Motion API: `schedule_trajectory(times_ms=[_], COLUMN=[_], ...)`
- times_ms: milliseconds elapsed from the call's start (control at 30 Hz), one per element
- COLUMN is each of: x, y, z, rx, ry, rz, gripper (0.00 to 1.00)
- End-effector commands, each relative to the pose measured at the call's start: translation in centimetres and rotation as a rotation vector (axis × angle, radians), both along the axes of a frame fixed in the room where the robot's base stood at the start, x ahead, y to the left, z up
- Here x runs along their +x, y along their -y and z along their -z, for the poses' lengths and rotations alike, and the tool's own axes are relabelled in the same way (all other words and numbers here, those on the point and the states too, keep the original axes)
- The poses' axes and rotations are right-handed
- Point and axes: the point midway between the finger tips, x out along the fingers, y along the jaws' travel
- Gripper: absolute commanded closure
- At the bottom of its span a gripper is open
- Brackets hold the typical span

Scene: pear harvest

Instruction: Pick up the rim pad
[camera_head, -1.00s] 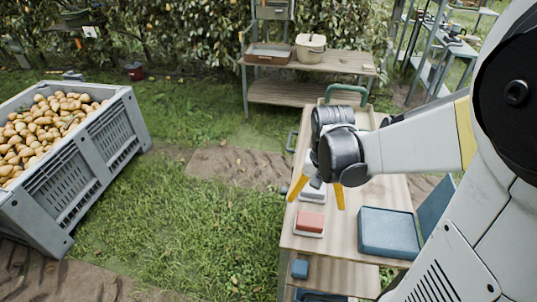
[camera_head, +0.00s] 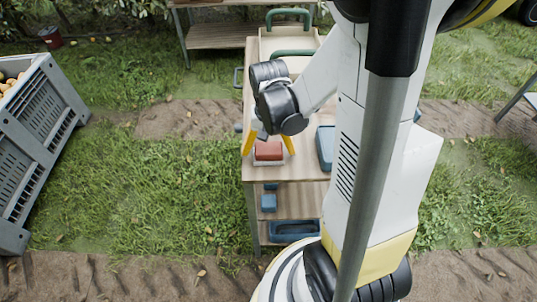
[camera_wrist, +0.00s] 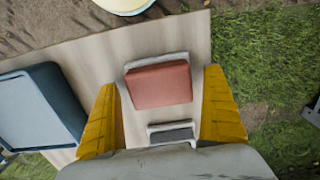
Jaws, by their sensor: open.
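A red block-shaped pad (camera_head: 268,150), which looks like the rim pad, sits in a shallow white tray near the front left corner of the wooden cart top. In the wrist view the red pad (camera_wrist: 159,85) lies between the two yellow fingers, with the white tray rim (camera_wrist: 157,58) showing along its far side. My gripper (camera_head: 268,147) is open and empty, pointing down above the pad, one finger on each side. I cannot tell how much height separates the fingertips from it. A small grey pad (camera_wrist: 172,134) in its own white holder lies closer to my palm.
A blue case (camera_wrist: 40,105) lies on the cart top beside the pad. Blue items, including a small block (camera_head: 269,202) and a tray (camera_head: 292,230), sit on lower shelves. A grey crate (camera_head: 35,150) of pears stands at left. Grass lies between.

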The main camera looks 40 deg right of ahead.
Motion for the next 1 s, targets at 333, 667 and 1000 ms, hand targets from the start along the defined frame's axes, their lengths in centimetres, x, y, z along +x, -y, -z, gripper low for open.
schedule_trajectory(times_ms=[333,667,1000], x=[0.0,0.0,0.0], y=[0.0,0.0,1.2], z=[-0.1,-0.6,-5.3], rx=[0.000,0.000,0.000], ry=[0.000,0.000,0.000], rz=[0.000,0.000,0.006], gripper=[0.61,0.61,0.61])
